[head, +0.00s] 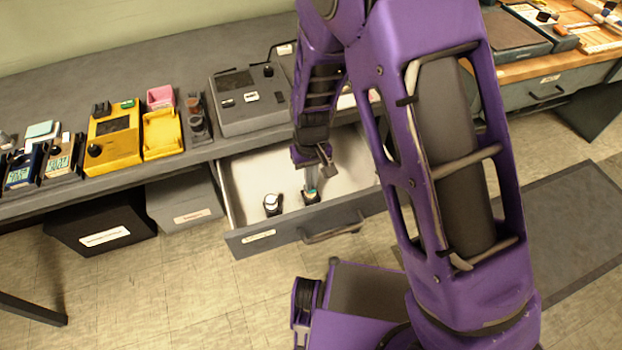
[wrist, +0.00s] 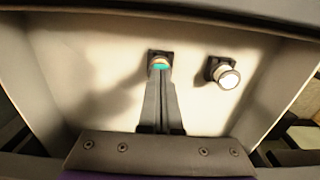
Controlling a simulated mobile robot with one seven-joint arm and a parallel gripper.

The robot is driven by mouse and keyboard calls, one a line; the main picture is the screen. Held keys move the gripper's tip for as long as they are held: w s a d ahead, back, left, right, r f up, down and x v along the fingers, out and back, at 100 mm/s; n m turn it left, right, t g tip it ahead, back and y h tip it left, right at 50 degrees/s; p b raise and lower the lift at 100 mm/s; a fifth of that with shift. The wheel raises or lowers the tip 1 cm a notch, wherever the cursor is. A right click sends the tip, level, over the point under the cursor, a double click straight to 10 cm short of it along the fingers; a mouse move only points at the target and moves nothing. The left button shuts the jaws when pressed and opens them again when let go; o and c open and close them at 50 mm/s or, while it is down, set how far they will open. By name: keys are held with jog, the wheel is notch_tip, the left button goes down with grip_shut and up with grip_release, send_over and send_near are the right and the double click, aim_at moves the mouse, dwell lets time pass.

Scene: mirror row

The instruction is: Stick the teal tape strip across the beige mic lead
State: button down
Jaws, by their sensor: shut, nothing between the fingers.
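My gripper (wrist: 160,78) is shut and empty, reaching down into an open drawer. Its fingertips are at a small dark holder with a round piece (wrist: 160,55) in it. A teal patch (wrist: 160,67) shows on that piece right at the fingertips; whether they touch it, I cannot tell. In the head view the teal patch (head: 311,191) is a small spot below my gripper (head: 311,182). I cannot tell whether it is the tape strip. I cannot make out a beige mic lead in either view.
A second dark holder with a white-topped round piece (wrist: 229,79) stands to the right in the wrist view. The drawer's front wall (head: 290,236) and sides surround my gripper. The grey bench (head: 120,75) above holds a grey device (head: 240,112) and yellow boxes (head: 112,145).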

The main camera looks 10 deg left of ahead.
notch_tip(320, 180, up, 7)
jog(key=p, duration=0.5)
dwell(0.3)
dwell(0.5)
